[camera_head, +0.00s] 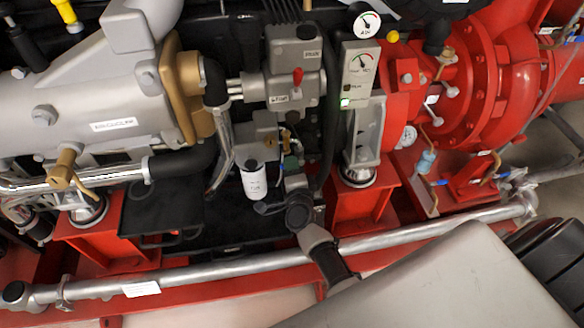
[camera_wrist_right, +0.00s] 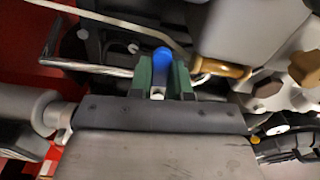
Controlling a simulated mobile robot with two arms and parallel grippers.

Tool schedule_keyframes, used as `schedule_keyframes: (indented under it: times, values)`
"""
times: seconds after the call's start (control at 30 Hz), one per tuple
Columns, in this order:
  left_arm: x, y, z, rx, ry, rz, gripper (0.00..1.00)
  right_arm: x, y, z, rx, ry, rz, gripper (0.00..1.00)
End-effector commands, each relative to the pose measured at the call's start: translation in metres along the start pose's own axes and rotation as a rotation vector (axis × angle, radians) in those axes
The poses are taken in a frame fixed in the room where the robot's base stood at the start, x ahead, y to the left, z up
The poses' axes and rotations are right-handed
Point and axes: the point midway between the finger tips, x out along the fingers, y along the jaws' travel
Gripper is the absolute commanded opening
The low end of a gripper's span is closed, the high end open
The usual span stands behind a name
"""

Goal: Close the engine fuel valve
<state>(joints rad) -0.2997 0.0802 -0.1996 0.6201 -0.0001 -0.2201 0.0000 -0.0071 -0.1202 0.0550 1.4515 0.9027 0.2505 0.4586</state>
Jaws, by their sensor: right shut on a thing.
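In the wrist view, a blue valve handle (camera_wrist_right: 162,56) sticks up between the green fingers of my right gripper (camera_wrist_right: 163,76). The fingers are closed on it from both sides. In the head view, my right gripper (camera_head: 291,163) is small and partly hidden by my own wrist, in front of the engine to the right of a white filter (camera_head: 254,182). The blue handle cannot be made out there. The valve body is mostly hidden, so how the handle is turned relative to its pipe cannot be told. My left gripper is out of view.
A grey engine block with a red toggle (camera_head: 297,77) stands above the gripper. A gauge panel (camera_head: 359,75) and red pump (camera_head: 490,75) are to the right. In the wrist view, a brass fitting (camera_wrist_right: 226,69) lies right of the fingers.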

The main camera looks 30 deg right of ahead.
Motion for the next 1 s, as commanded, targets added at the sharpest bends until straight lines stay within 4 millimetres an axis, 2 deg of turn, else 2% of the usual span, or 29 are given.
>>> schedule_keyframes:
  times: [0.3, 0.8, 0.83, 0.97, 1.0]
  values:
    - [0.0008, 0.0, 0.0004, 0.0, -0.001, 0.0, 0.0, -0.0004, -0.0022, -0.0005, 0.104, 0.0, 0.001, 0.0]
    - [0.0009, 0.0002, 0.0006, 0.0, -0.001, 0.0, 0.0, -0.0003, -0.0027, -0.0004, 0.124, 0.001, 0.001, 0.0]
    - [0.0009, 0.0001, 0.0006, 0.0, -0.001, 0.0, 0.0, -0.0003, -0.0027, -0.0004, 0.124, 0.001, 0.001, 0.21]
    - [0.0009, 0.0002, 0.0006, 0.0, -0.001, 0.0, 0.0, -0.0003, -0.0028, -0.0004, 0.122, 0.001, 0.001, 0.41]
    - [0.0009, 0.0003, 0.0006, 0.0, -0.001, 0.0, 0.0, -0.0003, -0.0028, -0.0003, 0.121, 0.001, 0.001, 0.44]
